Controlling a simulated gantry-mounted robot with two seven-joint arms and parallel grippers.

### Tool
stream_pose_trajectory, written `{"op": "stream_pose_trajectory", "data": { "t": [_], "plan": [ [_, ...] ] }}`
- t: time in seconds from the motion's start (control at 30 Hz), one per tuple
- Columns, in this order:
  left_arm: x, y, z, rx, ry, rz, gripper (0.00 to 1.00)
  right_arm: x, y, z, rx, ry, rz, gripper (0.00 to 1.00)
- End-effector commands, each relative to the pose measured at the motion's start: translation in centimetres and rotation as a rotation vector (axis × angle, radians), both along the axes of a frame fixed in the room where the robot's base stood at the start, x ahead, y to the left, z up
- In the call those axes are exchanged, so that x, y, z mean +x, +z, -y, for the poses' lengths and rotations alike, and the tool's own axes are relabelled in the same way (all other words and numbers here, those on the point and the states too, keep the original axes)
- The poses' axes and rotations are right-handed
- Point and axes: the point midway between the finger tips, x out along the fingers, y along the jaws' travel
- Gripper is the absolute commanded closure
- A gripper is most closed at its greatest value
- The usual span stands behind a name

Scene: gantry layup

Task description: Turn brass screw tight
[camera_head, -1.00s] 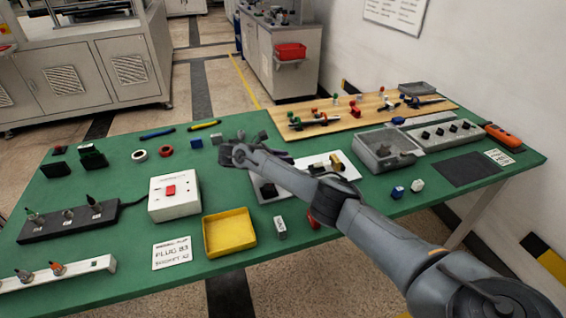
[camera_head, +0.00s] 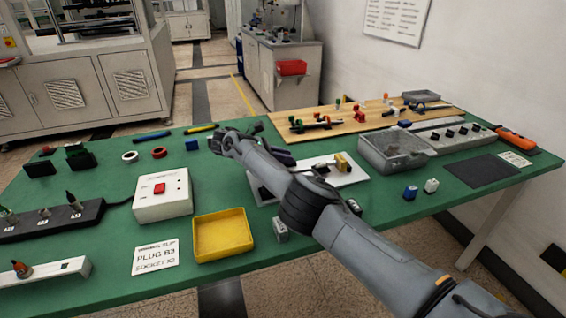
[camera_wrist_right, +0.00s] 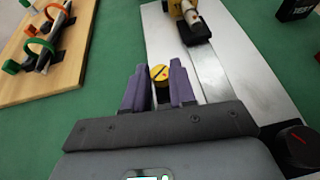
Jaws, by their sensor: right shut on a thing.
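The brass screw (camera_wrist_right: 159,73) shows in the right wrist view as a round yellow head with a dark slot, at the edge of a pale metal plate (camera_wrist_right: 222,88). My right gripper (camera_wrist_right: 159,84) has its two purple fingers on either side of the head, shut on it. In the head view my right gripper (camera_head: 287,158) is partly hidden behind my arm, over the far side of the plate (camera_head: 352,178). The screw cannot be made out there. How deep the screw sits cannot be told. My left gripper is not in view.
A yellow block (camera_head: 342,162) stands on the plate. A dark knob with a red mark (camera_wrist_right: 296,146) is near the gripper. A wooden board (camera_head: 350,118) with clamps lies behind. A yellow tray (camera_head: 223,236) and a white switch box (camera_head: 162,196) stand at left.

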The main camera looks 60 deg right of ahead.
Motion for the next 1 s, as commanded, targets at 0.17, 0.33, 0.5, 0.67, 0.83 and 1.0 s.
{"op": "stream_pose_trajectory", "data": {
  "t": [0.17, 0.33, 0.5, 0.67, 0.83, 1.0],
  "plan": [
    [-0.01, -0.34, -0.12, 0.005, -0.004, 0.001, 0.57, -0.03, -0.32, 0.13, 0.002, -0.001, -0.001, 1.0],
    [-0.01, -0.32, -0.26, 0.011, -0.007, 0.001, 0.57, -0.02, -0.31, 0.14, 0.002, -0.001, -0.001, 1.0],
    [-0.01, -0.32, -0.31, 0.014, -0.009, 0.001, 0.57, -0.03, -0.35, 0.15, 0.002, -0.001, -0.001, 0.69],
    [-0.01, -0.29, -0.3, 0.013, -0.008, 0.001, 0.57, -0.02, -0.24, 0.11, 0.001, -0.002, 0.0, 0.49],
    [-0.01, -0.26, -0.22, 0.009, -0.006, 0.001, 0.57, 0.0, -0.15, 0.07, 0.001, -0.002, 0.0, 0.49],
    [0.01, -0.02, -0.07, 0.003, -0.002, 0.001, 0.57, -0.04, 0.03, 0.1, 0.001, -0.004, 0.0, 0.49]
  ]
}}
